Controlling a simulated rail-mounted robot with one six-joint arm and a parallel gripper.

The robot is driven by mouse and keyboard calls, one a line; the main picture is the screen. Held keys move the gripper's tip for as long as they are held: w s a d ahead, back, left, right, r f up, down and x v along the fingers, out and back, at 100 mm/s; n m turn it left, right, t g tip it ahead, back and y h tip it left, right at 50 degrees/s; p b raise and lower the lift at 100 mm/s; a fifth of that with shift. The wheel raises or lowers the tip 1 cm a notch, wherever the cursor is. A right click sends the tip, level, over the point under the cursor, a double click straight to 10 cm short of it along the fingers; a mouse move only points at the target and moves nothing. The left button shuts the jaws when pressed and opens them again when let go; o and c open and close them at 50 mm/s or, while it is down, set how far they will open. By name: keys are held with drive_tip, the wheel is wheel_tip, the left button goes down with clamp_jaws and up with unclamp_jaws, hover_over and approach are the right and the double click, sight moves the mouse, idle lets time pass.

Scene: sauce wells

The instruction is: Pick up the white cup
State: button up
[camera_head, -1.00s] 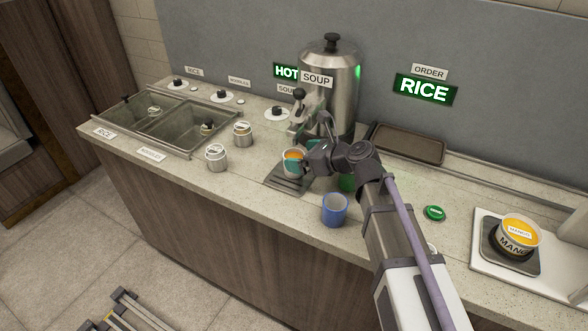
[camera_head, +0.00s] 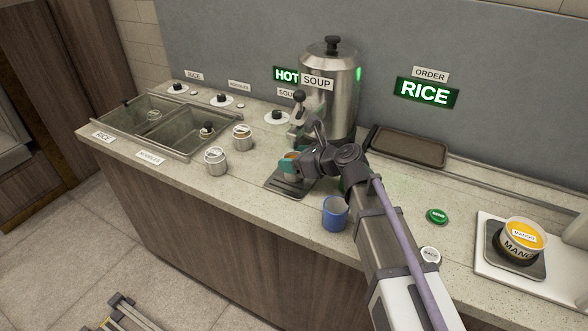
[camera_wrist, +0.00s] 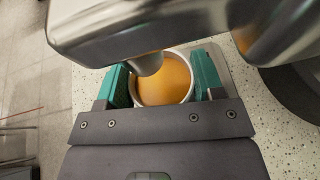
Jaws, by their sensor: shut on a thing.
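The white cup (camera_wrist: 161,104), with a pale rim and orange liquid inside, sits between the teal fingers of my gripper (camera_wrist: 162,72) in the wrist view. My gripper is shut on it, one finger on each side. A metal spout (camera_wrist: 150,62) hangs over the liquid and hides part of it. In the head view my gripper (camera_head: 290,164) is at the drip tray (camera_head: 272,184) below the soup urn (camera_head: 330,85), and covers most of the cup. I cannot tell whether the cup touches the tray.
A blue cup (camera_head: 335,213) stands close to my arm, near the counter's front edge. Two labelled jars (camera_head: 215,161) (camera_head: 242,138) stand to the left. A green button (camera_head: 437,216) and a mango tub (camera_head: 521,241) are to the right. Sunken wells (camera_head: 150,125) are at far left.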

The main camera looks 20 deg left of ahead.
drive_tip(key=shift+c, duration=0.5)
drive_tip(key=shift+r+p, duration=0.35)
drive_tip(key=shift+p, duration=0.05)
drive_tip(key=shift+r+p, duration=0.5)
drive_tip(key=s+a, duration=0.1)
drive_tip(key=s, duration=0.8)
drive_tip(key=s+a, duration=0.2)
drive_tip(key=s, duration=0.6)
drive_tip(key=shift+s+a+f, duration=0.15)
drive_tip(key=shift+s+a, duration=0.1)
drive_tip(key=shift+s, duration=0.1)
